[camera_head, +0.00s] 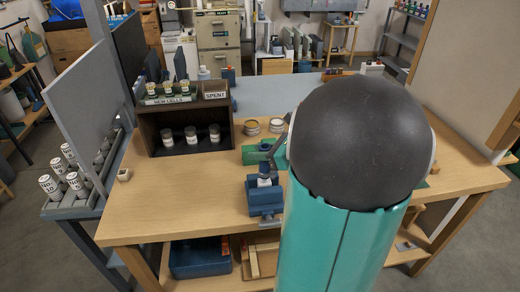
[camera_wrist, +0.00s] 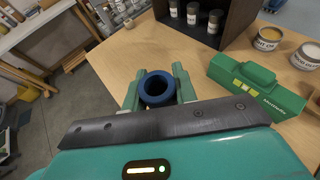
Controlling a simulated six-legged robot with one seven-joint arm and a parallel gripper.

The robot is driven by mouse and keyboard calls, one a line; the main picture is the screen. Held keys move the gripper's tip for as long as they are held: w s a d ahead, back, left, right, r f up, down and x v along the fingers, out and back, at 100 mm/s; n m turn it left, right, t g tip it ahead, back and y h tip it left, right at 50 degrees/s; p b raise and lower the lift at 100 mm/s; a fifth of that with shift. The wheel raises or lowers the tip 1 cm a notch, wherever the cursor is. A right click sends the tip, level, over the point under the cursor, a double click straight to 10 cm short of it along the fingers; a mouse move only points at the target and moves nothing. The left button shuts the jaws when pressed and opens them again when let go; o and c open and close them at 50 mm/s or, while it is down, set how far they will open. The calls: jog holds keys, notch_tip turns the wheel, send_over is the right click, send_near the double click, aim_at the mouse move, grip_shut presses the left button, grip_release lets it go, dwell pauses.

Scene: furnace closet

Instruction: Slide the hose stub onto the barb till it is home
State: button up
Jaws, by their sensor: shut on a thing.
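In the wrist view my gripper (camera_wrist: 157,90) is shut on a dark blue hose stub (camera_wrist: 154,99). The stub is a thick short ring with its round open end facing the camera, between two green fingers. In the head view my arm hides most of the gripper and the stub. A blue vise-like block (camera_head: 264,201) stands on the bench there, just left of my arm, with a small pale piece at its top. I cannot tell whether that piece is the barb. No barb shows clearly in the wrist view, and whether the stub touches one is hidden.
A green box (camera_wrist: 256,87) lies right of my gripper, with open cans (camera_wrist: 268,38) beyond it. A dark shelf unit (camera_head: 190,126) holding jars stands at the back left. A small beige cup (camera_head: 124,175) sits by the left edge. The front-left bench top is clear.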

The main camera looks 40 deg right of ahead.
jog(key=shift+f, duration=1.05)
jog(key=o, duration=1)
jog(key=shift+o, duration=0.2)
jog(key=shift+s, duration=0.1)
jog(key=v, duration=0.8)
dwell(0.4)
